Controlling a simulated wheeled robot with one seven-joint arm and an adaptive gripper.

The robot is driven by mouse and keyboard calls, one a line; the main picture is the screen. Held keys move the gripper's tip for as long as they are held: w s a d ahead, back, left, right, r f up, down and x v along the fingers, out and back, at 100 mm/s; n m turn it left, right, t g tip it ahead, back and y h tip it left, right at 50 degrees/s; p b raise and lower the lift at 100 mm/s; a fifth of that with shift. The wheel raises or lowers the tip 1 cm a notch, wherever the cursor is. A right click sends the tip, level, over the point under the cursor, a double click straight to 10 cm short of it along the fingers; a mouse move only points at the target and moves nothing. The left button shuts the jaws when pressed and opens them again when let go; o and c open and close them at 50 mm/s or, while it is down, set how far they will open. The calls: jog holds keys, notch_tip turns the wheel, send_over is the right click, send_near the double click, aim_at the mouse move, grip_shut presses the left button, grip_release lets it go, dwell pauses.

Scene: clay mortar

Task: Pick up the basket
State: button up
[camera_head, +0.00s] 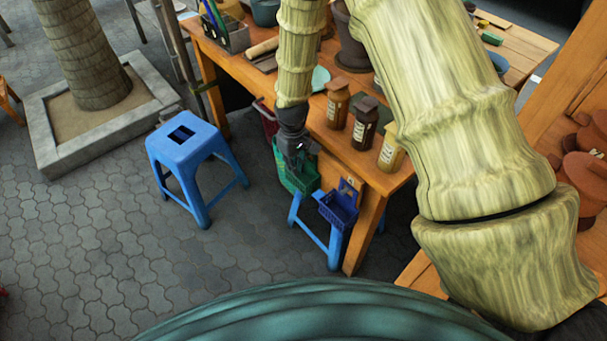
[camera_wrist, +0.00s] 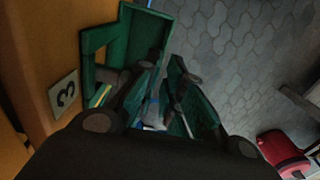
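A green basket (camera_head: 300,180) is by the front side of the wooden table, above a blue stool, in the head view. In the wrist view its green walls (camera_wrist: 195,100) show on both sides of my fingers, with a squared handle-like frame at the upper left. My gripper (camera_head: 297,160) points down at the basket and overlaps its top. In the wrist view my two fingers (camera_wrist: 163,80) are apart, with a gap between their tips. I cannot tell whether they touch the basket. A blue basket (camera_head: 338,212) sits just right of the green one.
A red basket (camera_head: 268,118) is behind the green one. The wooden table (camera_head: 330,140) holds labelled bottles (camera_head: 363,128) close to my arm. A blue stool (camera_head: 187,145) stands to the left. A number 3 label (camera_wrist: 65,94) is on wood beside the basket.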

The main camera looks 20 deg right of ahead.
jog(key=shift+f+p, duration=0.4)
jog(key=shift+f, duration=2.25)
jog(key=shift+c, duration=0.4)
grip_shut()
jog(key=s+a+r, duration=0.2)
jog(key=a+r, duration=0.2)
jog(key=a, duration=0.2)
jog(key=s+a+r, duration=0.3)
jog(key=a+r, duration=0.1)
jog(key=a, duration=0.3)
jog(key=shift+r+b, duration=0.35)
jog(key=shift+b, duration=0.05)
jog(key=shift+a+r+p, duration=0.1)
jog(key=shift+r+p, duration=0.3)
